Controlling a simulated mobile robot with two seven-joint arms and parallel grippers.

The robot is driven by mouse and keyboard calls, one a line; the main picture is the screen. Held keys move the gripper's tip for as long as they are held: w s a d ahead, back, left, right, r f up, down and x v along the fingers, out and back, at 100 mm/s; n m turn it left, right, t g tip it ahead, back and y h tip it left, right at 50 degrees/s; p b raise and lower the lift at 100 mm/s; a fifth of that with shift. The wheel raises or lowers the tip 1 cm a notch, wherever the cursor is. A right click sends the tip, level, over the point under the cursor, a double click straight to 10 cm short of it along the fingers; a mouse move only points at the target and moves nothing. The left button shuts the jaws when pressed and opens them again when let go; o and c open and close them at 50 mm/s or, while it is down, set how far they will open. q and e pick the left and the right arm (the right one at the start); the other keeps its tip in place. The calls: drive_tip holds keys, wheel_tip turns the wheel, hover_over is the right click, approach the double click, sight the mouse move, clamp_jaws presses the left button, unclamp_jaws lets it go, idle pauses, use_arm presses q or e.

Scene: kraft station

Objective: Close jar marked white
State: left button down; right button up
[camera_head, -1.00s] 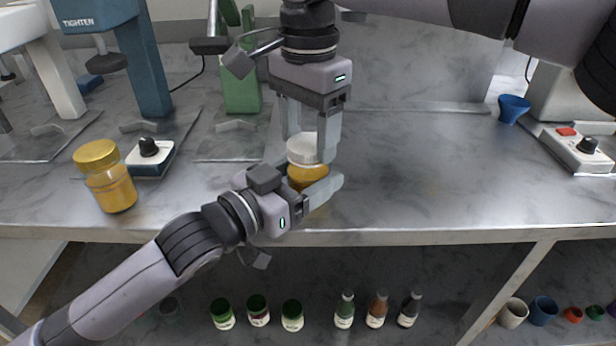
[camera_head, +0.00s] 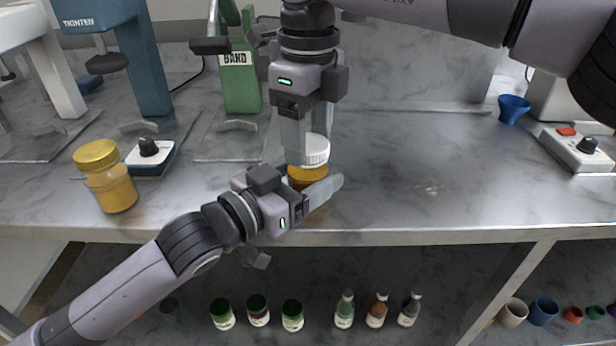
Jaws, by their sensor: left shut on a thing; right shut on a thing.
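A jar with amber contents (camera_head: 306,177) stands near the front edge of the metal bench, with a white lid (camera_head: 316,150) on top of it. My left gripper (camera_head: 306,186) comes in from the left and is shut around the jar's body. My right gripper (camera_head: 307,150) points down from above and is shut on the white lid. Its fingers hide part of the lid, and I cannot tell how tightly the lid sits on the jar.
Another amber jar with a gold lid (camera_head: 107,176) stands at the left beside a control box with a black knob (camera_head: 149,157). A green BAND machine (camera_head: 239,80) and a blue TIGHTEN machine (camera_head: 142,60) stand behind. A blue cup (camera_head: 513,108) is at the right. The bench right of centre is clear.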

drive_tip(key=m, duration=1.1)
drive_tip(key=o, duration=1.2)
drive_tip(key=shift+c, duration=0.2)
drive_tip(key=shift+r, duration=2.25)
drive_tip(key=shift+c, duration=0.5)
